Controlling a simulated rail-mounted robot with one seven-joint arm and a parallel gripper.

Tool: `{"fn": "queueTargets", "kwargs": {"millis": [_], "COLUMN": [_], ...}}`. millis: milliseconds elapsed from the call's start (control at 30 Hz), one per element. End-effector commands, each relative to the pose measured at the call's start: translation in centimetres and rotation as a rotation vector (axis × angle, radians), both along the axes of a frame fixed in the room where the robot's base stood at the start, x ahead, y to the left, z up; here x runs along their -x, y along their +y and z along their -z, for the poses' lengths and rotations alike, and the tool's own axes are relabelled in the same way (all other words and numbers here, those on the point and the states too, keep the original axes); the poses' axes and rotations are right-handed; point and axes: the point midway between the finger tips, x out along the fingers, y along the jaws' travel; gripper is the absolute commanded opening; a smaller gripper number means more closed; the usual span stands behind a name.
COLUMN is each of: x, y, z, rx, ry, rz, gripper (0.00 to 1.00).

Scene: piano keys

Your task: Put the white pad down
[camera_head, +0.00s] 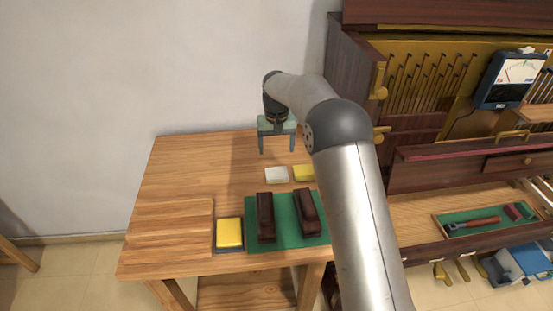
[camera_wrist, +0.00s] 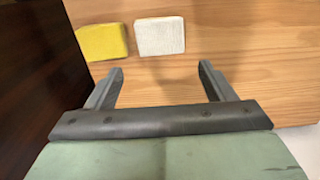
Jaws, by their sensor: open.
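The white pad (camera_head: 276,175) lies flat on the wooden table, just left of a yellow pad (camera_head: 303,173). In the wrist view the white pad (camera_wrist: 160,36) sits beside the yellow pad (camera_wrist: 102,41), ahead of my fingertips. My gripper (camera_head: 278,152) is open above the table, behind the white pad in the head view. In the wrist view the fingers of my gripper (camera_wrist: 162,68) are spread apart with nothing between them, and the white pad is clear of both.
On the table (camera_head: 175,180), a green mat (camera_head: 286,234) holds two dark brown blocks (camera_head: 266,217) (camera_head: 307,211). Another yellow pad (camera_head: 229,233) lies on a dark base left of it. The piano cabinet (camera_head: 350,75) stands right. The table's back left is clear.

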Motion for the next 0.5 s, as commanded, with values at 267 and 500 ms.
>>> {"fn": "queueTargets", "kwargs": {"millis": [267, 500], "x": [0.0, 2.4], "y": [0.0, -2.2], "z": [-2.0, -4.6], "rx": [0.0, 0.001], "ry": [0.001, -0.005], "rz": [0.0, 0.011], "gripper": [0.76, 0.76]}}
